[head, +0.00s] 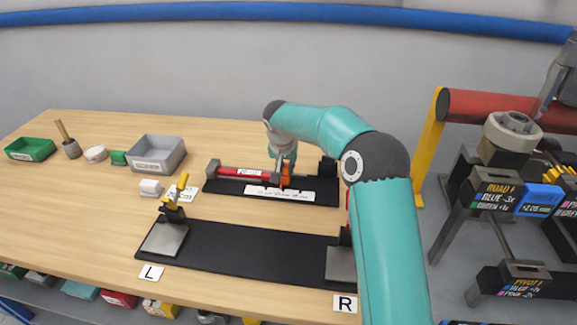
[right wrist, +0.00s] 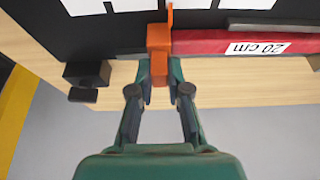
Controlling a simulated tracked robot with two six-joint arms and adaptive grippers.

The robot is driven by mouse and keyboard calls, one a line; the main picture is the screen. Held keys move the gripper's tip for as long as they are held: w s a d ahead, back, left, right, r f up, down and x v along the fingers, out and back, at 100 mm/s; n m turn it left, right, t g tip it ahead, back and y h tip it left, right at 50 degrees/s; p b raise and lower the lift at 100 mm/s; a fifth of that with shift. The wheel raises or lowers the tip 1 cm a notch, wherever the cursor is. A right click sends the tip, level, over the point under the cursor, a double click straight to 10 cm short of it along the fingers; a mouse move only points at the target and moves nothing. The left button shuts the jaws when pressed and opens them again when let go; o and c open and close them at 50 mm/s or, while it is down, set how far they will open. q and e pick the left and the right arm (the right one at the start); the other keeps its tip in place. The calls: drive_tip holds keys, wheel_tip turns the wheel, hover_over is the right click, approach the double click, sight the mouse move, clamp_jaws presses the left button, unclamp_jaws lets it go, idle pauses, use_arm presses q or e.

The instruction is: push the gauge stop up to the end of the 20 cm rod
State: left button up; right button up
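The red 20 cm rod (head: 245,173) lies along the black gauge base (head: 322,188) at the back of the table. Its label reads "20 cm" in the right wrist view (right wrist: 205,43). The orange gauge stop (head: 286,174) stands at the rod's right end. In the right wrist view the stop (right wrist: 158,38) appears to meet the rod's end; a tiny gap cannot be ruled out. My right gripper (right wrist: 160,80) is shut on the lower part of the orange stop, one finger on each side. My left gripper is not in view.
A black fixture board (head: 255,245) with L and R cards lies in front. A grey bin (head: 158,153), green bin (head: 31,149) and a yellow-handled clamp (head: 175,193) are to the left. A black block (right wrist: 87,75) stands beyond the stop. A red cylinder on a yellow stand is at right.

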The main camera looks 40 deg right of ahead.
drive_tip(key=o, duration=0.4)
drive_tip(key=shift+w+a, duration=0.1)
drive_tip(key=shift+o, duration=0.2)
drive_tip(key=v, duration=1.2)
drive_tip(key=shift+f, duration=0.1)
